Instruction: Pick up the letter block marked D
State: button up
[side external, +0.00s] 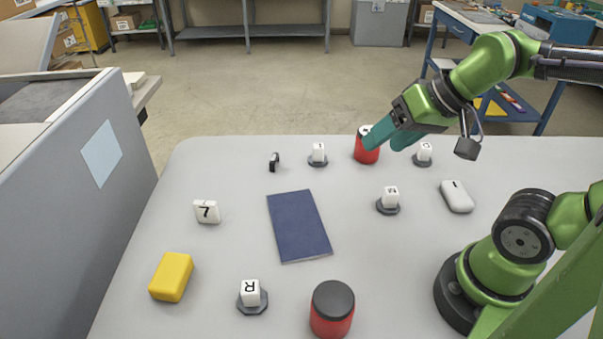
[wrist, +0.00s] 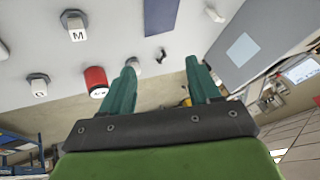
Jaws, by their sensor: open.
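My gripper (side external: 382,146) is open and empty, above the far part of the table. It also shows in the wrist view (wrist: 161,62), with its two teal fingers apart. A white block (side external: 424,150) on a dark grey base stands to the right of the fingers in the side view. It shows at the left in the wrist view (wrist: 38,88), where its small letter looks like a turned D. Other white letter blocks stand on similar bases: one marked M (wrist: 76,31), one marked R (side external: 250,287), and one (side external: 318,150) whose letter I cannot read.
A red jar (side external: 366,152) stands close by the fingers, partly covered by one.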

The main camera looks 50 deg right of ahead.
jog(key=w+d+f+m+g+h, duration=0.1)
jog(key=w+d+f+m+g, duration=0.1)
jog(key=w+d+m, duration=0.5)
jog(key=m+g, duration=0.5)
jog(key=m, duration=1.2)
send_over(426, 145)
notch_tip(426, 145, down, 3)
jog(key=shift+h, duration=0.4)
jog(key=f, duration=0.7)
jog(key=a+f, duration=0.1)
jog(key=f, duration=0.3)
jog(key=shift+s+f, duration=0.1)
jog(key=shift+d+f, duration=0.25)
jog(key=shift+f, duration=1.1)
jog(key=shift+d+f, duration=0.2)
jog(key=shift+f, duration=1.15)
jog(key=shift+c, duration=0.2)
jog(key=shift+r, duration=0.1)
grip_shut()
